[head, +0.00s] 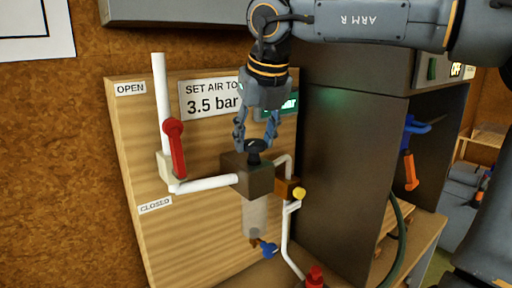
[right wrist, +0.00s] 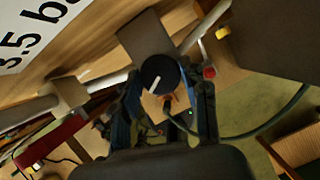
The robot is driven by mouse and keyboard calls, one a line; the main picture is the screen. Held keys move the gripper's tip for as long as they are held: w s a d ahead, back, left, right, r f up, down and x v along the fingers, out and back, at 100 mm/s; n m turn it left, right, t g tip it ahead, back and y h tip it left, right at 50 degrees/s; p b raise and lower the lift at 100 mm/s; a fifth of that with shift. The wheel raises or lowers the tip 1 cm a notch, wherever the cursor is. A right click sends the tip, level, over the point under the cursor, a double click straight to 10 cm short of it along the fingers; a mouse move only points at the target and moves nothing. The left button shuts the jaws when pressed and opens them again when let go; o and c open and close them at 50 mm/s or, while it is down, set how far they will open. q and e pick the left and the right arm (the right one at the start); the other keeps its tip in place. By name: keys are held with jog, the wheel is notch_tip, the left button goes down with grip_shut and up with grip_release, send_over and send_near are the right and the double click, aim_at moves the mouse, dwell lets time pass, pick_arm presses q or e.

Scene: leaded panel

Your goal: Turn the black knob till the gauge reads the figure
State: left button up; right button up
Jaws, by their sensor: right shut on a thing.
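The black knob (head: 257,146) sits on top of a dark brown regulator block (head: 247,177) on the wooden panel (head: 140,220). My right gripper (head: 256,138) comes down from above, its blue fingers shut on the knob. In the right wrist view the knob (right wrist: 160,74) shows a white pointer line on its face, between the fingers. The gauge is a green display (head: 288,104), mostly hidden behind my right gripper; its figure cannot be read. A sign (head: 208,98) reads "SET AIR TO 3.5 bar". My left gripper is not in view.
A red lever (head: 176,150) stands on the white pipe left of the block, between OPEN and CLOSED labels. A yellow button (head: 299,193), a blue tap (head: 267,250) and a red part (head: 315,276) lie below right. A dark cabinet (head: 345,180) stands to the right.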

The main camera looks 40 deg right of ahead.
jog(key=shift+m+h, duration=0.4)
jog(key=shift+m, duration=0.5)
jog(key=m+g, duration=0.1)
jog(key=m, duration=0.1)
jog(key=shift+w+a+m+h, duration=0.1)
jog(key=shift+m+h, duration=0.3)
jog(key=m+g, duration=0.1)
jog(key=m, duration=0.2)
jog(key=shift+w+r+m+h, duration=0.1)
jog(key=shift+m+h, duration=0.2)
jog(key=shift+a+m+g+h+p, duration=0.1)
jog(key=shift+m+g+h+p, duration=0.4)
jog(key=shift+m, duration=1.1)
jog(key=shift+m+g, duration=0.3)
jog(key=o, duration=1.1)
jog(key=shift+y, duration=0.3)
jog(key=shift+o, duration=0.2)
jog(key=v, duration=0.7)
